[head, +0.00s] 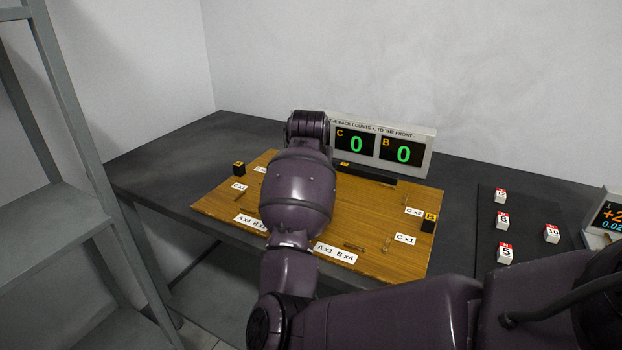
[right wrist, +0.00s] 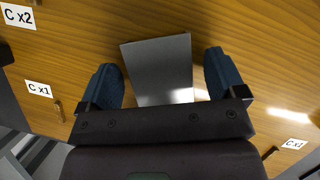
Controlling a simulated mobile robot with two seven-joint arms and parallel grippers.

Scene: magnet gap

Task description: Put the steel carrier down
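The steel carrier, seen as a flat grey plate (right wrist: 160,70), is between the blue fingers of my right gripper (right wrist: 163,80) in the right wrist view. The fingers stand apart, with a clear gap on the plate's right side and a very narrow one, or contact, on its left. The plate appears to lie on the wooden board (right wrist: 270,60). In the head view my right arm reaches over the board (head: 350,215) and hides the carrier and right gripper. My left gripper is in neither view.
A display (head: 432,150) reading C 0 and B 0 stands behind the board. Black blocks (head: 428,223) and a black bar (head: 368,174) sit on the board, with small pegs and labels. Several numbered white cubes (head: 502,221) stand at right. A grey rack (head: 50,220) is at left.

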